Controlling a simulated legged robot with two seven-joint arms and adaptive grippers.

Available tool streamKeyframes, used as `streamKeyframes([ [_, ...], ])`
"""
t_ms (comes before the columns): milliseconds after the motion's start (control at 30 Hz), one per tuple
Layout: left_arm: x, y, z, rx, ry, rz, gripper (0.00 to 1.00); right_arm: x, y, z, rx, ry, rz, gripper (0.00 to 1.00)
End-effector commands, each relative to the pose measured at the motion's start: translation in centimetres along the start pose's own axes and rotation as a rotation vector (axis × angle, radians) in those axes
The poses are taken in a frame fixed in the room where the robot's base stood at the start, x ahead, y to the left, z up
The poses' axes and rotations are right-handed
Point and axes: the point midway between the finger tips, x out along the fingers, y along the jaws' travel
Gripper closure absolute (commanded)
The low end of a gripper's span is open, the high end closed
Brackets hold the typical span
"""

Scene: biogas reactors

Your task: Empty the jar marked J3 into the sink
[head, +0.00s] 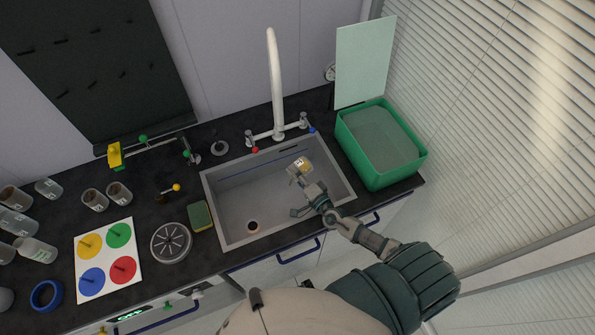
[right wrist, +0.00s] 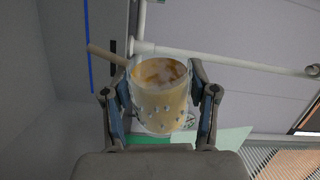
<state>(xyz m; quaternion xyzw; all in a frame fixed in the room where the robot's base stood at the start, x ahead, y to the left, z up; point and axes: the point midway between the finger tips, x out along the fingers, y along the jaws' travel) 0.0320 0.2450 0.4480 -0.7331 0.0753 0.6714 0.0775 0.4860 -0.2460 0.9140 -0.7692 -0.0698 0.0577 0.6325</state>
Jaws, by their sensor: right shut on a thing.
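My right gripper (head: 309,194) is shut on a small jar (head: 299,167) with a yellowish-brown body and a white label; I cannot read the mark. The jar is held above the right part of the grey sink (head: 233,233), apart from its floor. In the right wrist view the jar (right wrist: 160,104) sits between the two fingers (right wrist: 160,110). Its round mouth shows brown, frothy contents, and drops or bubbles dot its wall. I cannot tell its exact tilt. The sink's drain (head: 253,227) is open to view at the lower left. My left gripper is not in view.
A white tap (head: 274,85) rises behind the sink. A green tub (head: 388,172) stands right of it. A sponge (head: 201,217), a round drain strainer (head: 171,243) and a board of coloured discs (head: 108,260) lie left. Several jars (head: 95,199) stand farther left.

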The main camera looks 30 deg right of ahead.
Motion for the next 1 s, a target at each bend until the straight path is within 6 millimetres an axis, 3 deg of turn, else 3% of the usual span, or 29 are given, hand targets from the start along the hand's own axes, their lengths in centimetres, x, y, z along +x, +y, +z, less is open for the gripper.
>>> streamKeyframes([
  [400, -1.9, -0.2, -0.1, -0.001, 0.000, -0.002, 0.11, 0.0, -0.6, 0.5, -0.150, 0.001, 0.000, 0.96],
  [1000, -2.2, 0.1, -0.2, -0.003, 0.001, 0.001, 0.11, 0.0, -0.6, 0.7, -0.183, 0.001, 0.000, 0.96],
])
